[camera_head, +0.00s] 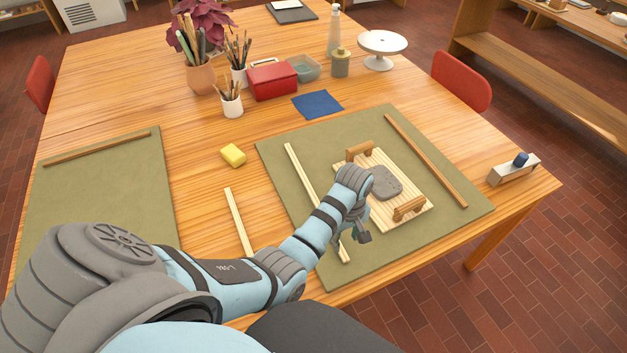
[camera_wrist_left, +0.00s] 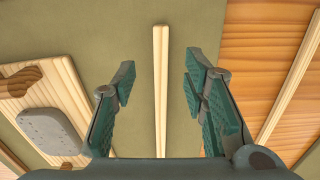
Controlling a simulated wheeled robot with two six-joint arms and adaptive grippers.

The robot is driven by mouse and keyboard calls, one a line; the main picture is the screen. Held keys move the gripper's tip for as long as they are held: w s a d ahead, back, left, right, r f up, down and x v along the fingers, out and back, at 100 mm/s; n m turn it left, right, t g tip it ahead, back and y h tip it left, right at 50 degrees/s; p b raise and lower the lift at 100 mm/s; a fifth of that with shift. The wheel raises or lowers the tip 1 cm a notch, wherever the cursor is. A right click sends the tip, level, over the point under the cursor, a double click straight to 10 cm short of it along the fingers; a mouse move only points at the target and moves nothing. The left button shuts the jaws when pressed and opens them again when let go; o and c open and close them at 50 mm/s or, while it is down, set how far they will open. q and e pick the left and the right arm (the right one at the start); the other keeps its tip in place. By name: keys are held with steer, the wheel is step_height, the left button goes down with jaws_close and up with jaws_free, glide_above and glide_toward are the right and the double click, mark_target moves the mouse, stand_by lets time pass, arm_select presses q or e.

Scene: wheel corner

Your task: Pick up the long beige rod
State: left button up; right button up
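The long beige rod (camera_head: 303,176) lies on the right green mat, left of the slatted board; part of it is hidden behind my left arm. In the left wrist view the beige rod (camera_wrist_left: 160,75) runs lengthwise through the gap between the fingers. My left gripper (camera_head: 357,232) is open and empty above the mat. Its two green-padded fingers (camera_wrist_left: 158,95) show on either side of the rod, and I see no contact. My right gripper is not in view.
A shorter pale rod (camera_head: 237,220) lies on bare wood to the left. The slatted board (camera_head: 410,188) holds a grey slab (camera_head: 384,182) and brown handles. A brown rod (camera_head: 425,160) lies on the right mat (camera_head: 365,125). A yellow block (camera_head: 233,155) sits nearby.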

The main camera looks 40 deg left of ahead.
arm_select(q)
steer(key=shift+s+a+f, duration=0.1)
steer(key=shift+s+f, duration=0.05)
steer(key=shift+f, duration=0.4)
steer(key=shift+s+a+f, duration=0.1)
steer(key=shift+f, duration=0.45)
steer(key=f, duration=0.1)
steer(key=w+f+b, duration=0.1)
steer(key=f, duration=0.3)
steer(key=shift+w+a+f+b, duration=0.1)
steer(key=shift+w+a+b, duration=0.25)
steer(key=shift+a, duration=0.05)
steer(key=shift+s+r, duration=0.2)
steer(key=shift+s, duration=0.05)
steer(key=shift+s+r, duration=0.15)
steer(key=shift+c, duration=1)
steer(key=c, duration=0.3)
jaws_close()
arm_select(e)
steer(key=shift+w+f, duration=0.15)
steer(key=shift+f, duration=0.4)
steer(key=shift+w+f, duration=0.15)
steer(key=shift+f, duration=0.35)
